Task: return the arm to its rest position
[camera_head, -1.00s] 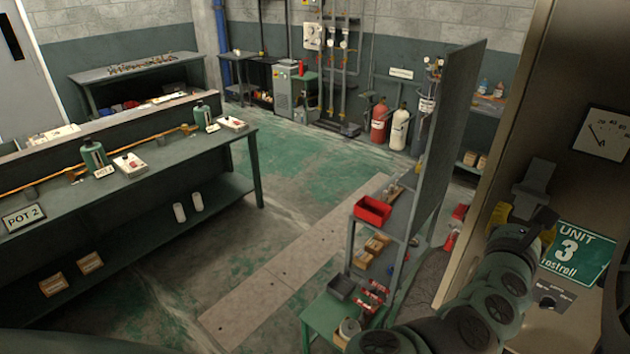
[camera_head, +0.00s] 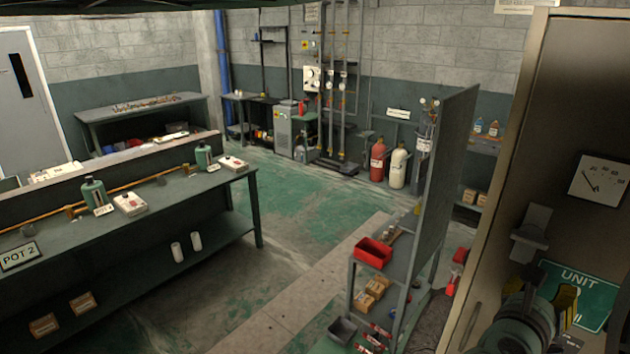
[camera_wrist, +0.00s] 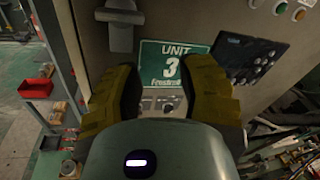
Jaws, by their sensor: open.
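My arm shows at the bottom right of the head view, in front of a beige cabinet (camera_head: 545,130). My gripper (camera_head: 565,300) has yellow fingers and is partly hidden behind my own wrist there. In the wrist view my gripper (camera_wrist: 165,78) is open, its two yellow fingers spread with nothing between them. The fingers point toward the green "UNIT 3" sign (camera_wrist: 173,60) on the cabinet front. A grey latch handle (camera_head: 530,235) on the cabinet is above the gripper and apart from it; it also shows in the wrist view (camera_wrist: 120,25).
A dark upright panel (camera_head: 435,180) and a shelf with a red bin (camera_head: 373,253) stand left of the cabinet. A long workbench (camera_head: 170,200) is at the left. Cables (camera_wrist: 285,140) lie at the lower right of the wrist view. The floor between is open.

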